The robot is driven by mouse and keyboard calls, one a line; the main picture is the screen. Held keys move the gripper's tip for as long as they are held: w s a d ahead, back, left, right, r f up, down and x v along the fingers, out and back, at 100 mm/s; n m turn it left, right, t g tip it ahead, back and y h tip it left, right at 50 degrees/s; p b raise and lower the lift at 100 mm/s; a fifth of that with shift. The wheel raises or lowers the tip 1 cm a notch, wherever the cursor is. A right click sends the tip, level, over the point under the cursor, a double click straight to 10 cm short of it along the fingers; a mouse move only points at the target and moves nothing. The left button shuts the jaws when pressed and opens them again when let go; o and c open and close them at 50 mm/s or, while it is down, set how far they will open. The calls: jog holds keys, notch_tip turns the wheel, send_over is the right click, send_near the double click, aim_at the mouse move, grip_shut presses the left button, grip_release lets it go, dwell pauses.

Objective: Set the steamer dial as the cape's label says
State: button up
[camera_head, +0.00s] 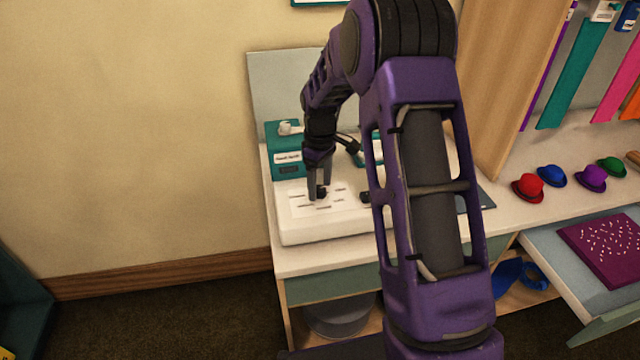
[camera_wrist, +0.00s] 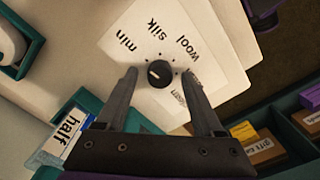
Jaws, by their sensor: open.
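The steamer dial is a small black knob (camera_wrist: 160,73) with a pale pointer mark, on a white panel (camera_wrist: 220,45) printed "min", "silk" and "wool"; further words are partly hidden by my right finger. The mark lies on the knob's left side; I cannot tell which word it matches. My gripper (camera_wrist: 160,80) is open, its fingers on either side of the knob; contact is unclear. In the head view my gripper (camera_head: 319,192) points down over the white steamer base (camera_head: 300,230). I cannot tell which hanging piece is the cape, and no cape label is readable.
Coloured strips, including a teal one (camera_head: 575,75), hang at the right with small tags above. Several small hats, including a red one (camera_head: 528,187), stand on the counter. An open drawer (camera_head: 560,250) juts out at the right. A "half" label (camera_wrist: 68,132) shows in the wrist view.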

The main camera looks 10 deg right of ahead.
grip_shut()
dwell(0.3)
jog(key=shift+m, duration=0.4)
jog(key=m, duration=0.3)
jog(key=shift+m, duration=0.4)
jog(key=m, duration=0.5)
dwell(0.4)
grip_release()
